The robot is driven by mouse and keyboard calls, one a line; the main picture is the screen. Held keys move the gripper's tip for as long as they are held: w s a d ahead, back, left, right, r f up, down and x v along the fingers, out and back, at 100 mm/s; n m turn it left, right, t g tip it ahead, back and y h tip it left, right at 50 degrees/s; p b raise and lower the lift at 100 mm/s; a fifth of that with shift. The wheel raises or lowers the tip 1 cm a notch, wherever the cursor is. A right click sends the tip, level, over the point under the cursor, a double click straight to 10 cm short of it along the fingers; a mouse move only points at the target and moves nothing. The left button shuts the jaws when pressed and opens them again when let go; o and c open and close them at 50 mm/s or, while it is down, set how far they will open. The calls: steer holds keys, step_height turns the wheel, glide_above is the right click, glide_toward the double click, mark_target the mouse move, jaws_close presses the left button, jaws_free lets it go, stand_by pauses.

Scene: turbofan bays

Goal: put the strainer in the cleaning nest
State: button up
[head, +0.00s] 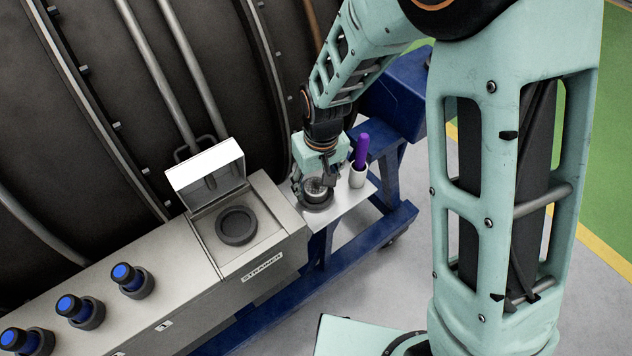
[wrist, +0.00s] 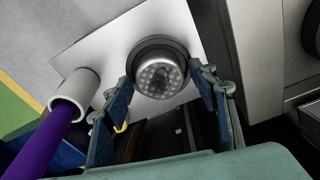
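The strainer (wrist: 158,78), a round grey metal piece with a perforated face, sits in a dark round ring, apparently the cleaning nest (head: 317,205), on a small white shelf. The strainer also shows in the head view (head: 316,190), partly covered by my gripper. My gripper (head: 317,183) is above the shelf. In the wrist view its two fingers (wrist: 162,75) are spread, one on each side of the strainer, with what looks like a narrow gap at each. Whether a fingertip touches the strainer is hard to tell.
The box labelled STRAINER (head: 262,250) has its lid (head: 206,172) raised, with a dark round seat (head: 237,226) inside. A purple-handled tool (head: 361,150) stands in a white cup (head: 357,178) close beside my gripper. Blue-capped knobs (head: 126,274) line the panel.

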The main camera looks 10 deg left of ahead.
mark_target(319, 191)
steer(key=shift+r, duration=0.15)
step_height(319, 191, up, 12)
steer(key=s+p, duration=0.1)
steer(key=shift+d, duration=0.4)
stand_by(0.5)
